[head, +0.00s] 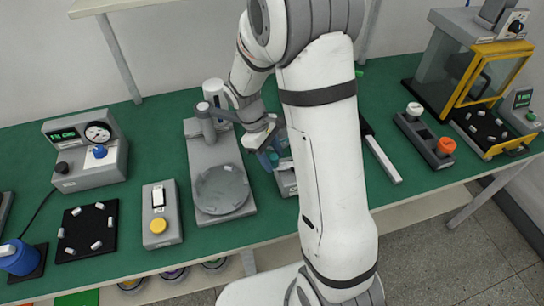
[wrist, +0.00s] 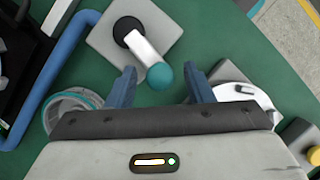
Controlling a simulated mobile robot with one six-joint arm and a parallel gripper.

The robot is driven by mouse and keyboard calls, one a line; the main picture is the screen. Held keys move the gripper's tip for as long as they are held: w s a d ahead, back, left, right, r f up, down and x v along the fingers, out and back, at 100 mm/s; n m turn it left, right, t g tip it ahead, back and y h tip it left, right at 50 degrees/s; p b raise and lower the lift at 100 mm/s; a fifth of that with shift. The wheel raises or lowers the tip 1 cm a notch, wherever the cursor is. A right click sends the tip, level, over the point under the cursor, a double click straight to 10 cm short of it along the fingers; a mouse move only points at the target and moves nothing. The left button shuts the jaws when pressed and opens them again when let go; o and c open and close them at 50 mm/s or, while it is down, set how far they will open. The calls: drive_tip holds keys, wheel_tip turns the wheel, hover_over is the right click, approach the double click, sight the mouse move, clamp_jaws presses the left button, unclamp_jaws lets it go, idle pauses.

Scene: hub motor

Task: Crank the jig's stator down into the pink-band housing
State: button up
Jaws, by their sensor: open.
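In the wrist view a crank with a teal ball knob (wrist: 159,76) and a white arm (wrist: 140,48) sits on a grey block (wrist: 96,40). My gripper (wrist: 162,73) is open, with one blue finger on each side of the knob; contact cannot be told. In the head view my gripper (head: 268,157) is over a grey block (head: 287,184), partly hidden by my arm. A grey fixture with a round plate (head: 221,190) and a post (head: 205,122) stands just left of it. I cannot make out a pink band or the stator.
A teal-banded round part (wrist: 72,100) lies left in the wrist view. A gauge box (head: 85,150) and a yellow-button box (head: 161,214) stand left in the head view. A two-knob unit (head: 425,138) and a yellow-framed cabinet (head: 470,75) stand right.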

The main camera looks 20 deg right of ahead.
drive_tip(key=shift+s+d+f, duration=0.15)
drive_tip(key=shift+d+f, duration=0.05)
drive_tip(key=shift+f, duration=0.25)
drive_tip(key=shift+c, duration=0.2)
clamp_jaws()
